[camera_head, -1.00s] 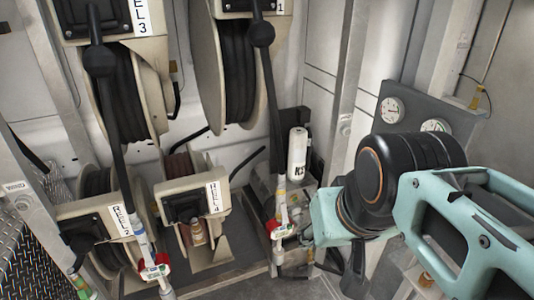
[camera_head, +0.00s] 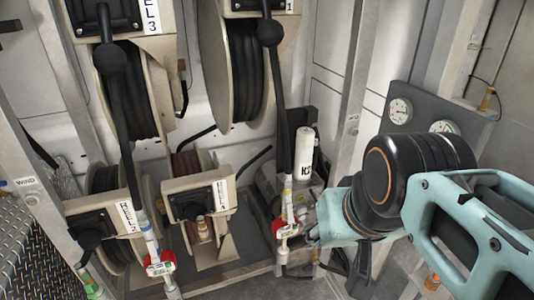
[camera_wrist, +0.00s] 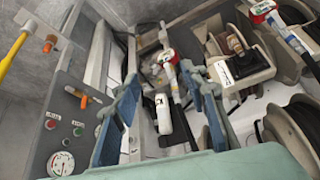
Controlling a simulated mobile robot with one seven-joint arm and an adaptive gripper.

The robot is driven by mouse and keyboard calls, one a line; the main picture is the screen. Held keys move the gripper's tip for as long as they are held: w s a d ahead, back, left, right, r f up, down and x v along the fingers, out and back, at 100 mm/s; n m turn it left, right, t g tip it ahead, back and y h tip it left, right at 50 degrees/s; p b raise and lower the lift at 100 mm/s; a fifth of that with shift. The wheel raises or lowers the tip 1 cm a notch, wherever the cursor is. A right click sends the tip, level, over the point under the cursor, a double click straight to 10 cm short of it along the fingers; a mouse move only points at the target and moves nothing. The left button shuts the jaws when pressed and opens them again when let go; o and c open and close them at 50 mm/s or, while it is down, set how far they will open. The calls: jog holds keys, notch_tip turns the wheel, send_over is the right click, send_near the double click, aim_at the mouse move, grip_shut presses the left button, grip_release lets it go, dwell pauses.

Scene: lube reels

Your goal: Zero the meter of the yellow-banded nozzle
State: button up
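A nozzle with a red-and-white meter (camera_head: 288,230) hangs below a black hose, left of my arm in the head view. Small yellow-orange marks show on its white upper stem (camera_head: 288,190). A red-and-white meter (camera_wrist: 165,57) also shows beyond my fingers in the wrist view. Its display and buttons are too small to read. A second nozzle (camera_head: 152,245) with a blue band hangs further left, also with a red-and-white meter. My gripper (camera_wrist: 158,78) is open and empty, its blue fingers wide apart, short of the nozzle. In the head view my arm hides much of it.
Hose reels (camera_head: 240,75) stand behind the nozzles. A white bottle (camera_head: 304,155) stands close behind the nozzle with yellow-orange marks. A grey gauge panel (camera_head: 420,105) is at the right, behind my arm. A metal post (camera_head: 350,95) stands between. A green-marked nozzle (camera_head: 92,285) is at lower left.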

jog(key=shift+c, duration=0.4)
grip_shut()
dwell(0.9)
